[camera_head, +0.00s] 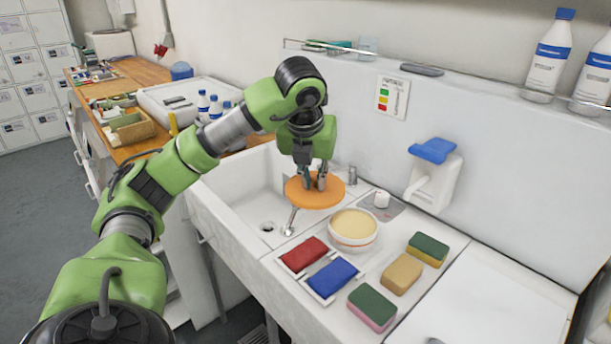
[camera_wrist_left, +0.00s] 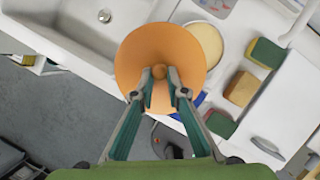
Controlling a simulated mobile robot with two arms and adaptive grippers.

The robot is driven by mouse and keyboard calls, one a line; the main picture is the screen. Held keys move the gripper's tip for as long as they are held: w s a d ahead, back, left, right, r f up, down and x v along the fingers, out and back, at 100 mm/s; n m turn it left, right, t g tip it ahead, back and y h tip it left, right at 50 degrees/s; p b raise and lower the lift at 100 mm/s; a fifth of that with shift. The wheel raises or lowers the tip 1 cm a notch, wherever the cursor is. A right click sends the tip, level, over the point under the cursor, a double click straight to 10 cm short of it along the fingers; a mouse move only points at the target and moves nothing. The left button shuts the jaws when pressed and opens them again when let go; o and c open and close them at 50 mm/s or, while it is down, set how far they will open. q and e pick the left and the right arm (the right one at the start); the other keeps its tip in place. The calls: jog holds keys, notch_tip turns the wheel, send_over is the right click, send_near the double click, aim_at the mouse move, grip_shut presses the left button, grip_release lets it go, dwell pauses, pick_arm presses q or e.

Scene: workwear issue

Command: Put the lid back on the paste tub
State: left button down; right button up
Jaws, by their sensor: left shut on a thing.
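The orange round lid (camera_head: 315,194) hangs in my left gripper (camera_head: 313,181), which is shut on the small knob in its middle. The lid is above the sink's right edge, to the left of the paste tub and apart from it. In the left wrist view the lid (camera_wrist_left: 135,68) covers part of the open paste tub (camera_wrist_left: 209,42). The paste tub (camera_head: 353,244) is a white round pot with pale yellow paste showing, standing upright on the counter right of the sink. My right gripper is not in view.
Red (camera_head: 304,255) and blue (camera_head: 333,278) pads lie in a white tray in front of the tub. Several sponges, including a tan one (camera_head: 402,273), lie to its right. A soap dispenser (camera_head: 434,176) is on the wall behind. The sink basin (camera_head: 245,205) lies left, with a tap at its back.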

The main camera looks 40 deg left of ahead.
pick_arm(q)
jog(key=w+d+p, duration=0.1)
jog(key=w, duration=0.1)
jog(key=w+d+f+p, duration=0.1)
jog(key=w+p, duration=0.1)
jog(key=w+d+p, duration=0.1)
jog(key=w+p, duration=0.1)
jog(key=shift+d+f, duration=0.15)
jog(key=shift+d, duration=0.25)
pick_arm(e)
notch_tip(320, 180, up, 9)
jog(key=p, duration=0.3)
pick_arm(q)
jog(key=shift+w+d+f+b, duration=0.35)
jog(key=shift+f+b, duration=0.25)
jog(key=shift+f, duration=0.75)
jog(key=shift+w+d+f+b, duration=0.4)
jog(key=shift+f+b, duration=0.15)
jog(key=shift+f, duration=0.75)
jog(key=shift+w+d+f+b, duration=0.35)
jog(key=shift+f+b, duration=0.25)
jog(key=shift+f, duration=0.75)
jog(key=shift+f+b, duration=0.55)
jog(key=shift+f, duration=0.1)
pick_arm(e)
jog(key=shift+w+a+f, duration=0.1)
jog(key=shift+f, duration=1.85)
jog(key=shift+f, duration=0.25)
